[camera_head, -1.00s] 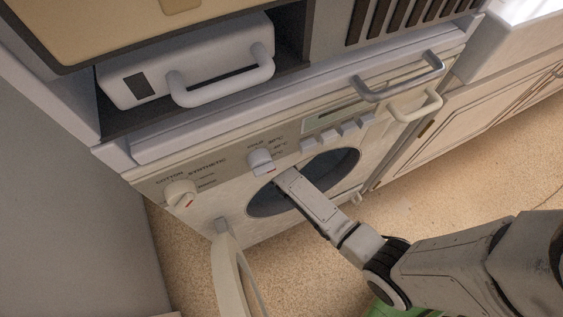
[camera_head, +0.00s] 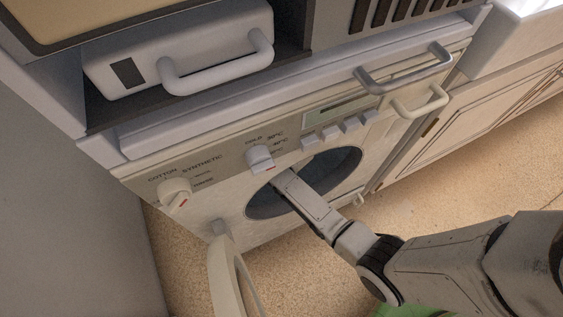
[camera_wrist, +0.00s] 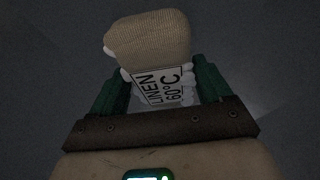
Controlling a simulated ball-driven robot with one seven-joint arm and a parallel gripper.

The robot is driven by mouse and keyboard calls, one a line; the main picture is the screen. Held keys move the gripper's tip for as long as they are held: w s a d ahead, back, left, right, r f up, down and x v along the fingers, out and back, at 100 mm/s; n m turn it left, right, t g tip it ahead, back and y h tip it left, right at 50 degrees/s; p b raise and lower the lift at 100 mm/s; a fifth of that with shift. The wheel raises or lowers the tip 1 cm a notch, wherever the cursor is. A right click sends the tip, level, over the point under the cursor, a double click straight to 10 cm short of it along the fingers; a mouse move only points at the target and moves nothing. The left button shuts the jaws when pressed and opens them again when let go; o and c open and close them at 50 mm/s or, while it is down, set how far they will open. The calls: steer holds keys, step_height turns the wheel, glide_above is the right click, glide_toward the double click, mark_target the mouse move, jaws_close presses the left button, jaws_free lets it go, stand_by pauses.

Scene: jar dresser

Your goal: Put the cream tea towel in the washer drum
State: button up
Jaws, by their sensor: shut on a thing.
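The washer (camera_head: 225,200) stands ahead with its round door opening uncovered. My arm reaches into the dark drum (camera_head: 338,166), so my gripper is hidden in the head view. In the wrist view my gripper (camera_wrist: 158,92) is shut on the cream tea towel (camera_wrist: 150,38), a bunched ribbed cloth with a label reading "LINEN 60°C". The towel sits between the green fingers, with dim grey surfaces around it. The washer door (camera_head: 232,280) hangs open at the lower left of the opening.
Two dials (camera_head: 261,158) and a row of buttons are above the drum opening. Bar handles (camera_head: 405,70) stick out at the upper right. A white case with a handle (camera_head: 180,55) sits in the recess above. Speckled floor is clear at right.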

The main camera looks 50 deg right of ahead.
steer(key=shift+f, duration=0.3)
steer(key=o, duration=1)
steer(key=shift+r, duration=0.15)
